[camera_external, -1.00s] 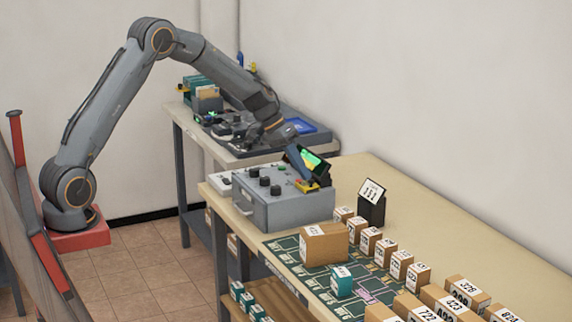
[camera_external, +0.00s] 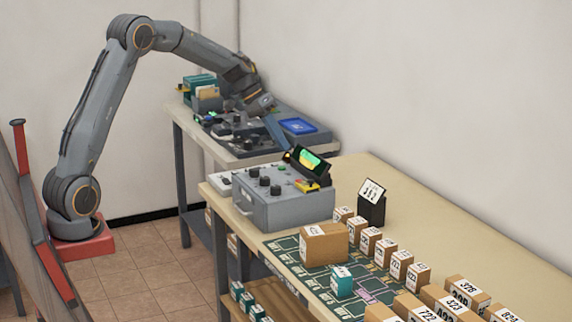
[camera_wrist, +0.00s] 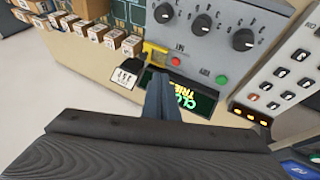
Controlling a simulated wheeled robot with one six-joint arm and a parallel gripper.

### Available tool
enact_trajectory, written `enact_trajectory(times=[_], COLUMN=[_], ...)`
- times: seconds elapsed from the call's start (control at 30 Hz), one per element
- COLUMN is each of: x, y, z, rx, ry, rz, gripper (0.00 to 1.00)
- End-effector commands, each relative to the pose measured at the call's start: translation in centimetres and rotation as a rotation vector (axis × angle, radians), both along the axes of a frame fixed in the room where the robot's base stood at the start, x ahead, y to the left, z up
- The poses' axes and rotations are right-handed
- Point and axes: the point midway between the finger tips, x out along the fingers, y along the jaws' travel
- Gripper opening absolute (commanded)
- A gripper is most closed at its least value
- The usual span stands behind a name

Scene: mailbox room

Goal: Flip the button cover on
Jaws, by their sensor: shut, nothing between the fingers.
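The grey control box (camera_external: 285,208) stands on the near workbench, with black knobs and a tilted screen (camera_external: 309,160). A small yellow button cover (camera_external: 307,186) sits on its top near the foot of the screen. In the wrist view the yellow cover (camera_wrist: 152,47) is near a red button (camera_wrist: 176,61) and a green button (camera_wrist: 221,79); its exact tilt is hard to tell. My gripper (camera_external: 284,143) is shut and empty, above and behind the box, apart from the cover. In the wrist view its fingers (camera_wrist: 158,82) overlap the screen's green text.
A second table (camera_external: 230,155) with a console and blue screen (camera_external: 298,126) stands behind. Several cardboard boxes (camera_external: 324,244) stand on the near bench at the right. A small sign on a black stand (camera_external: 372,203) is right of the control box.

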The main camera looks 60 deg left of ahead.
Motion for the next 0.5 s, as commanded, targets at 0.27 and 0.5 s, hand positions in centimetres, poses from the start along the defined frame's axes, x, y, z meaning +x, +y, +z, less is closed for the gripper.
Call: enact_trajectory(times=[0.27,0.5], x=[-0.9,-0.9], y=[0.8,0.8], z=[1.8,1.9], rx=[0.0,0.0], ry=[0.0,0.0], rz=[0.0,0.0], gripper=[0.0,0.0])
